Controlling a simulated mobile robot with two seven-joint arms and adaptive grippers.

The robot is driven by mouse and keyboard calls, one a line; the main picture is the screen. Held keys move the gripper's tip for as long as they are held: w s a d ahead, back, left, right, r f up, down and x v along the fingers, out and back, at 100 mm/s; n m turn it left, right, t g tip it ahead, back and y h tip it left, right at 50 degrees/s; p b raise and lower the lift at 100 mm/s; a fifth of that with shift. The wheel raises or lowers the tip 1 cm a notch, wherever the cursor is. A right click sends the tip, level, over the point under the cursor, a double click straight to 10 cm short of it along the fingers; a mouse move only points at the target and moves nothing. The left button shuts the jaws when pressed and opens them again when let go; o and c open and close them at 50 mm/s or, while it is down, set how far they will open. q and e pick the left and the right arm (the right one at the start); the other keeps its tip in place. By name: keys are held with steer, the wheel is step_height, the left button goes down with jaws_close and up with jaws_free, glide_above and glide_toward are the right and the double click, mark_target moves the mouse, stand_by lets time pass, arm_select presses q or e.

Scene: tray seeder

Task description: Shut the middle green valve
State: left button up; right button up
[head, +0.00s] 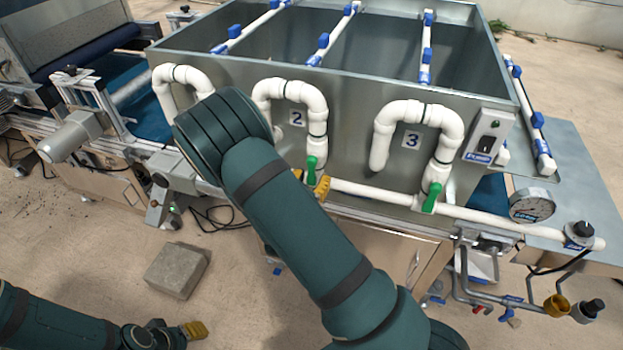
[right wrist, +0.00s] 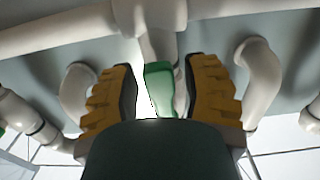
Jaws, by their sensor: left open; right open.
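The middle green valve (head: 311,168) is on the white pipe below the number 2 label. Its handle points down along the vertical pipe. In the right wrist view the green handle (right wrist: 160,88) lies between the two yellow-padded fingers of my right gripper (right wrist: 161,98), with a visible gap on either side. My right gripper is open around the handle. In the head view it is partly hidden behind my right arm, with its yellow pads (head: 320,187) showing by the valve. My left gripper (head: 195,330) is open and empty at the lower left, far from the valves.
Another green valve (head: 432,198) sits to the right below the number 3 label. A horizontal white pipe (head: 375,193) runs along the tank front (head: 345,120). A grey block (head: 177,270) lies on the floor.

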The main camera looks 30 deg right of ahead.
jaws_close()
arm_select(q)
steer(key=shift+f, duration=0.2)
arm_select(e)
steer(key=shift+w+a+f+m+b, duration=0.1)
steer(key=shift+w+a+m+b, duration=0.2)
steer(key=shift+m+b, duration=0.55)
arm_select(q)
step_height(320, 180, down, 13)
steer(key=s+b, duration=0.1)
steer(key=b, duration=1.1)
steer(key=shift+d+f, duration=0.15)
steer(key=shift+f, duration=0.05)
arm_select(e)
steer(key=w+a+r+m, duration=0.3)
steer(key=r+m, duration=0.3)
steer(key=m, duration=1)
steer(key=shift+w+a+r, duration=0.2)
steer(key=shift+w+r, duration=0.05)
steer(key=shift+w, duration=0.25)
steer(key=shift+r+m, duration=0.1)
steer(key=shift+m, duration=0.15)
steer(key=shift+o, duration=2)
jaws_free()
